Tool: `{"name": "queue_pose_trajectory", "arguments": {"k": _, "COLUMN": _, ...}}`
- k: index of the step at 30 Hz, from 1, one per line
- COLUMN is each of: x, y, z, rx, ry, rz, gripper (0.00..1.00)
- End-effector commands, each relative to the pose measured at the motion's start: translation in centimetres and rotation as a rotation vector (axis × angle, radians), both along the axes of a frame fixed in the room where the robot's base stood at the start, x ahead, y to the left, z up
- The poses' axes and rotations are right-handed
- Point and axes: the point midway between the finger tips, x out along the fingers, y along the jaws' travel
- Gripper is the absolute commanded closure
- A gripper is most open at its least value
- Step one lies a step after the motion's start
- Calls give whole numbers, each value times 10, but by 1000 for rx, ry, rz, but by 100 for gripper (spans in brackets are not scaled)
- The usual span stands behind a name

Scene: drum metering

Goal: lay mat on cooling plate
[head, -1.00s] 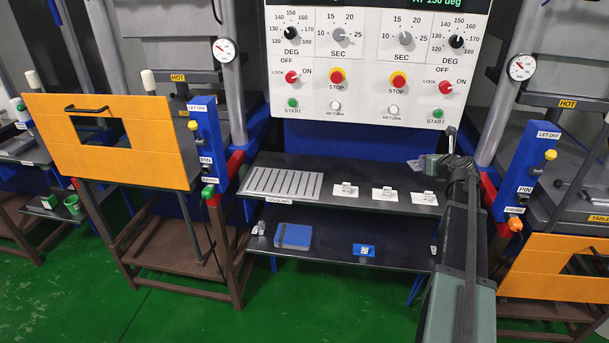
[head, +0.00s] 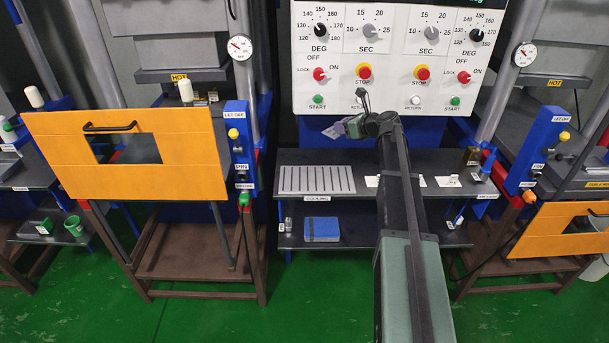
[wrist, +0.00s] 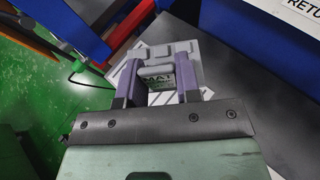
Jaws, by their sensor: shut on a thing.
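The cooling plate (head: 317,180) is a light grey slotted plate on the left of the dark upper shelf, with a cooling label on the shelf edge below it. My gripper (head: 343,127) is up above the shelf, over the back right of the plate. It is shut on the mat (head: 331,131), a small grey piece jutting out to the left, apart from the plate. My arm hides part of the shelf.
White labelled cards (head: 447,181) lie on the upper shelf, right of the plate. A blue box (head: 322,229) sits on the lower shelf. The control panel (head: 400,60) rises behind, and an orange guard (head: 125,153) stands to the left.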

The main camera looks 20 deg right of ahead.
Motion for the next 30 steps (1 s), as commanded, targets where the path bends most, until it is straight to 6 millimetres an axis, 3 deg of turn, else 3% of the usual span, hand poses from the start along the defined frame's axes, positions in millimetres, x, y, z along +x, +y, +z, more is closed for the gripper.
{"name": "queue_pose_trajectory", "arguments": {"k": 5, "x": 0, "y": 2, "z": -5, "rx": 1, "ry": -1, "rz": 6, "gripper": 96}}
{"name": "queue_pose_trajectory", "arguments": {"k": 8, "x": 1, "y": 2, "z": -26, "rx": 0, "ry": -1, "rz": 5, "gripper": 96}}
{"name": "queue_pose_trajectory", "arguments": {"k": 19, "x": 0, "y": 1, "z": -151, "rx": 1, "ry": -1, "rz": 4, "gripper": 96}}
{"name": "queue_pose_trajectory", "arguments": {"k": 22, "x": 0, "y": 1, "z": -163, "rx": 1, "ry": -1, "rz": 4, "gripper": 96}}
{"name": "queue_pose_trajectory", "arguments": {"k": 26, "x": 0, "y": 1, "z": -160, "rx": 1, "ry": -1, "rz": 4, "gripper": 96}}
{"name": "queue_pose_trajectory", "arguments": {"k": 30, "x": 0, "y": 1, "z": -184, "rx": 1, "ry": -1, "rz": 4, "gripper": 96}}
